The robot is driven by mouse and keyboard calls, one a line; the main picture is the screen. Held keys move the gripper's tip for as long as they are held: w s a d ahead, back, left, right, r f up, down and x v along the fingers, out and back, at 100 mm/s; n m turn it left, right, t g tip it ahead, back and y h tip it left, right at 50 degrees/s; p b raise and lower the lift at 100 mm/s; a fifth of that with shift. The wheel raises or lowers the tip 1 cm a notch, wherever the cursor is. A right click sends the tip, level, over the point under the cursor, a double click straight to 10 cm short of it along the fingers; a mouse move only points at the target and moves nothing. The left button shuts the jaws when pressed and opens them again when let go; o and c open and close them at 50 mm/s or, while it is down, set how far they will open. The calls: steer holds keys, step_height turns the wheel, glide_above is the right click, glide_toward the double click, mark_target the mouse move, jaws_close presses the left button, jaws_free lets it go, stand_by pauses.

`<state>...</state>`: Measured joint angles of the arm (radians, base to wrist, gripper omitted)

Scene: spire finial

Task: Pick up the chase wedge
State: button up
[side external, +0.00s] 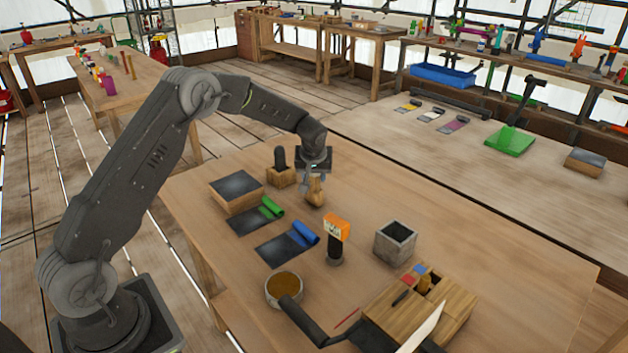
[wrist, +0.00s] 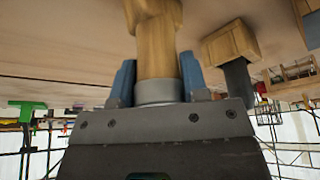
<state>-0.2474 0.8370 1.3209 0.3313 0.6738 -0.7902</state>
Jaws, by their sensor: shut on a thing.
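My gripper (side external: 309,180) is over the far part of the near wooden table, pointing down. In the wrist view its two blue fingers (wrist: 157,78) are shut on either side of a wooden tool with a pale grey collar, which I take to be the chase wedge (wrist: 158,48). The wedge (side external: 315,193) shows in the side view as a small tan shape just under the gripper. Its far end is cut off in the wrist view. I cannot tell whether it touches the tabletop.
A wooden block with a dark upright piece (side external: 281,172) stands close left of the gripper. Nearer are green (side external: 271,208) and blue (side external: 304,233) rolls, an orange-topped tool (side external: 336,229), a grey square pot (side external: 395,241) and a round bowl (side external: 283,289).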

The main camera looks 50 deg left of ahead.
steer(key=shift+r, duration=0.75)
step_height(320, 180, up, 3)
steer(key=shift+f, duration=0.1)
steer(key=s+a+r, duration=0.6)
steer(key=s+a, duration=0.2)
steer(key=s+d+f, duration=0.1)
steer(key=s+d, duration=1.2)
steer(key=d, duration=0.2)
steer(key=shift+a+f, duration=0.2)
steer(key=shift+f, duration=2.35)
step_height(320, 180, down, 4)
steer(key=shift+r, duration=0.25)
steer(key=shift+f, duration=0.25)
steer(key=shift+c, duration=0.3)
